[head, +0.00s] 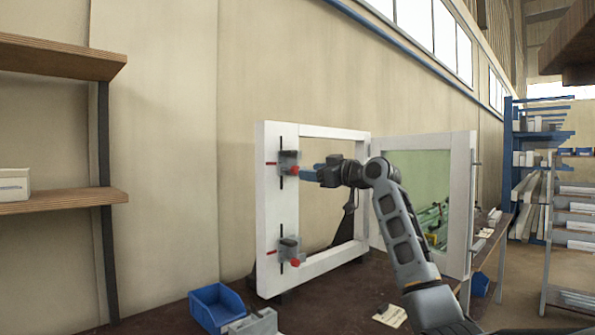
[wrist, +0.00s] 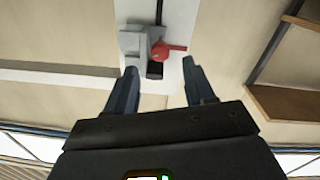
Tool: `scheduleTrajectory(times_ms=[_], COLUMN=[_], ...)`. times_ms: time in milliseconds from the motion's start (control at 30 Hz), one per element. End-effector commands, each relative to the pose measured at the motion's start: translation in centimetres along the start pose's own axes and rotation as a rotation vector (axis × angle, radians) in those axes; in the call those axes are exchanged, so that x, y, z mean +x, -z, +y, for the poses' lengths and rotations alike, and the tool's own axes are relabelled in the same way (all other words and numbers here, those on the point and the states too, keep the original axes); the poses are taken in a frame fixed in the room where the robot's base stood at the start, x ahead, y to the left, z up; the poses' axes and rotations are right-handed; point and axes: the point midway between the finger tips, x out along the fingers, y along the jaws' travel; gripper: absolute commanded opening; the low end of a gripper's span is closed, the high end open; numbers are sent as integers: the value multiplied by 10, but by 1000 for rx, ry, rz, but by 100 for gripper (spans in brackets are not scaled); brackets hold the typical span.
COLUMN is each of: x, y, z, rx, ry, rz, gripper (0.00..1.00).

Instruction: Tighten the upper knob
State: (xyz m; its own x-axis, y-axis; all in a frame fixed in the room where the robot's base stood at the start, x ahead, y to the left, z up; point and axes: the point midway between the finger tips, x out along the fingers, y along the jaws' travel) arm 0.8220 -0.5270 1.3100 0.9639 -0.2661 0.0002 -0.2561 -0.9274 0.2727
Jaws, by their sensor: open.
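The upper knob (head: 294,170) is red and sits on a grey clamp (head: 287,160) on the left upright of a white frame (head: 268,222). In the wrist view the red knob (wrist: 161,50) has a lever pointing right. My gripper (head: 305,173) is at the height of the upper knob, just right of it in the head view. In the wrist view my gripper (wrist: 158,75) is open, its blue fingers spread to either side below the knob with nothing between them. A lower red knob (head: 295,262) sits on a similar clamp (head: 288,250) farther down the upright.
A second white frame (head: 459,200) with a greenish panel stands to the right. Wooden shelves (head: 60,60) are at the left.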

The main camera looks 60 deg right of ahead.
Motion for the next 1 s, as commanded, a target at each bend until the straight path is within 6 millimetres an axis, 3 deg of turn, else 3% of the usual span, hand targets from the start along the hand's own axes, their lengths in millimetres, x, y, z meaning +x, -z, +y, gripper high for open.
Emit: scheduleTrajectory(times_ms=[300,733,1000], x=[46,57,56], y=[1,-1,-1], z=[0,0,0], rx=[0,0,1], ry=[2,-1,-1], rz=[-2,-1,0], gripper=[54,54,28])
